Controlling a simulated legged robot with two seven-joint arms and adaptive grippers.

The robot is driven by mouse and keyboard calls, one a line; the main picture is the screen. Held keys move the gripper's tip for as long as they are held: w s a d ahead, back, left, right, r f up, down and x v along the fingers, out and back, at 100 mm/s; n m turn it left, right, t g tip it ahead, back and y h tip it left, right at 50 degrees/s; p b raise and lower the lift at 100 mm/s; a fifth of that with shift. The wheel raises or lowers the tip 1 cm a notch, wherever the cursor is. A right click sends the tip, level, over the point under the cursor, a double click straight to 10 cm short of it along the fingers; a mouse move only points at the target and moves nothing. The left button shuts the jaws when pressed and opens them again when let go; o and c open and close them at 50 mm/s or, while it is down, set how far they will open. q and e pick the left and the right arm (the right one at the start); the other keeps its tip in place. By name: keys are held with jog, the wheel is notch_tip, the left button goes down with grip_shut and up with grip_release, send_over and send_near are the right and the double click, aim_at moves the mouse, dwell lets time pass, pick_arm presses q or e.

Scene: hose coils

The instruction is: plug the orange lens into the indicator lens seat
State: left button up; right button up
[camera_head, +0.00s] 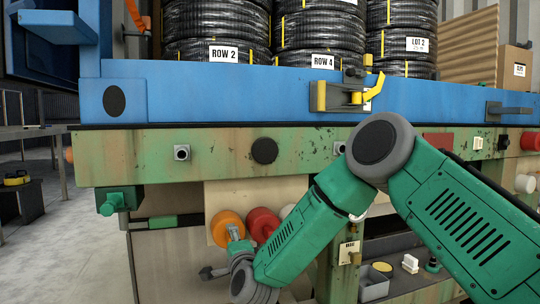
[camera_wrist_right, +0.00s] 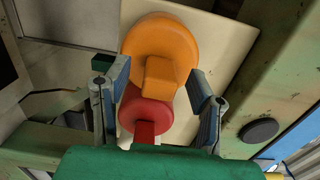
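The orange lens (camera_head: 226,227), a round disc with a block-shaped grip, is against a pale board under the green beam. It also shows in the right wrist view (camera_wrist_right: 160,42). My right gripper (camera_wrist_right: 159,80) is open, with one finger on each side of the orange grip block; contact is not visible. In the head view the right gripper (camera_head: 222,252) is just below the orange lens, partly hidden by my wrist. I cannot tell which fitting is the indicator lens seat; a square metal socket (camera_head: 181,152) is on the green beam. My left gripper is not in view.
A red lens (camera_head: 262,224) sits beside the orange one, close to my right fingers in the wrist view. A black round cap (camera_head: 264,150) is on the green beam (camera_head: 110,160). Hose coils stand above.

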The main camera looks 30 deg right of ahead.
jog(key=shift+o, duration=0.2)
jog(key=shift+s, duration=0.15)
dwell(0.3)
jog(key=shift+s+a+p, duration=0.2)
jog(key=shift+s, duration=0.8)
jog(key=shift+s+a+p, duration=0.15)
jog(key=shift+s+a, duration=0.05)
jog(key=shift+s, duration=0.75)
jog(key=shift+s, duration=0.2)
jog(key=s+a, duration=0.2)
jog(key=s, duration=0.9)
jog(key=shift+s+a, duration=0.2)
jog(key=shift+s, duration=0.1)
